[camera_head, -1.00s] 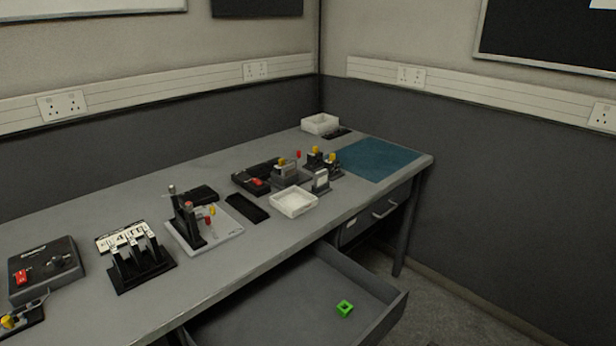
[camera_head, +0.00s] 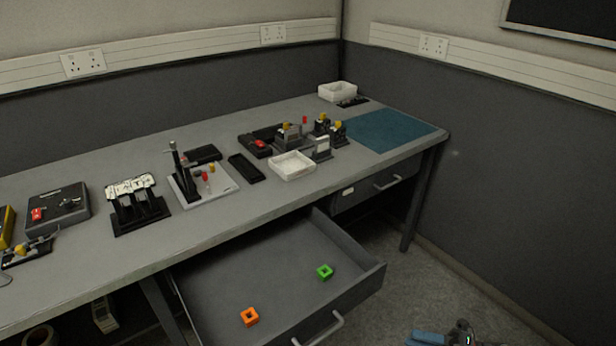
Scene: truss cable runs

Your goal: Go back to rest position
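My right gripper (camera_head: 447,337) shows only in part at the bottom edge, right of the open drawer and over the floor. A blue part and a dark part of it are visible; its fingers are too cut off to tell open from shut. My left gripper is out of view.
The grey desk (camera_head: 150,245) carries several devices, a white tray (camera_head: 292,166), a blue mat (camera_head: 389,131) and a white bin (camera_head: 337,92). A closed drawer (camera_head: 372,190) is at the right end. The floor (camera_head: 400,270) right of the open drawer is clear.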

